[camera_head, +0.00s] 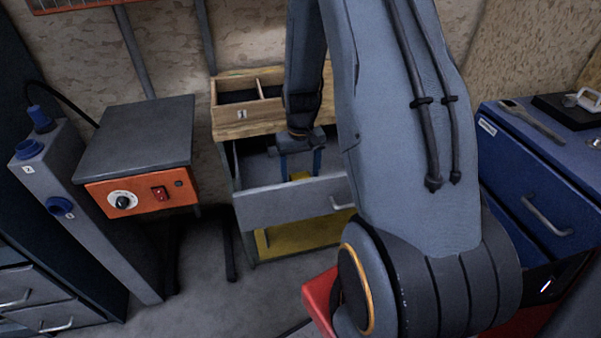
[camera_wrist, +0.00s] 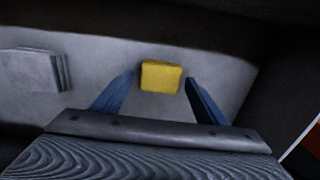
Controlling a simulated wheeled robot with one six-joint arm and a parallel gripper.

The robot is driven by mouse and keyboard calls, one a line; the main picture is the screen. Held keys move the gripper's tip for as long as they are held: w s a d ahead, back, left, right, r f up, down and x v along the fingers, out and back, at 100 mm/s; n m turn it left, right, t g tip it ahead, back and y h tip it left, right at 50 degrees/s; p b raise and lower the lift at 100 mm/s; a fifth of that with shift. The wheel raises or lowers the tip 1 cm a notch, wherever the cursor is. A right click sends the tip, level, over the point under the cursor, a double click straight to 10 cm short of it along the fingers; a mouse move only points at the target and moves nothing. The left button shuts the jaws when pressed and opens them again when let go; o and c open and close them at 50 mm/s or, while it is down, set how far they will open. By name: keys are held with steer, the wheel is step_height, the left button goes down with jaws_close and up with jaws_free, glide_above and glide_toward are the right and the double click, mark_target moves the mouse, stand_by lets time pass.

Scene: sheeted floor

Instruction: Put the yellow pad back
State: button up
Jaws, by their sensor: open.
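The yellow pad (camera_wrist: 161,76) lies on the grey floor of an open drawer, and only a small part of it (camera_head: 300,176) shows in the head view. My gripper (camera_wrist: 160,82) is open, with its two blue fingers to the left and right of the pad in the wrist view. In the head view my gripper (camera_head: 300,168) points down into the drawer (camera_head: 295,203). I cannot tell whether the fingertips touch the pad.
A grey stack or block (camera_wrist: 35,70) lies left of the pad in the drawer. A wooden divided box (camera_head: 240,100) stands above the drawer. An orange-fronted control box (camera_head: 140,195) is at left. A blue cabinet (camera_head: 530,190) with tools on top is at right.

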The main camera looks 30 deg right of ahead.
mark_target(300, 176)
step_height(300, 176, up, 12)
steer(key=b, duration=0.1)
steer(key=s+a+r+n, duration=0.1)
steer(key=s+a+r, duration=0.1)
steer(key=s+a, duration=0.5)
steer(key=s+a+r+n, duration=0.2)
steer(key=s+a, duration=0.6)
steer(key=shift+s+a+r, duration=0.15)
steer(key=shift+s+r, duration=0.15)
steer(key=shift+r, duration=0.05)
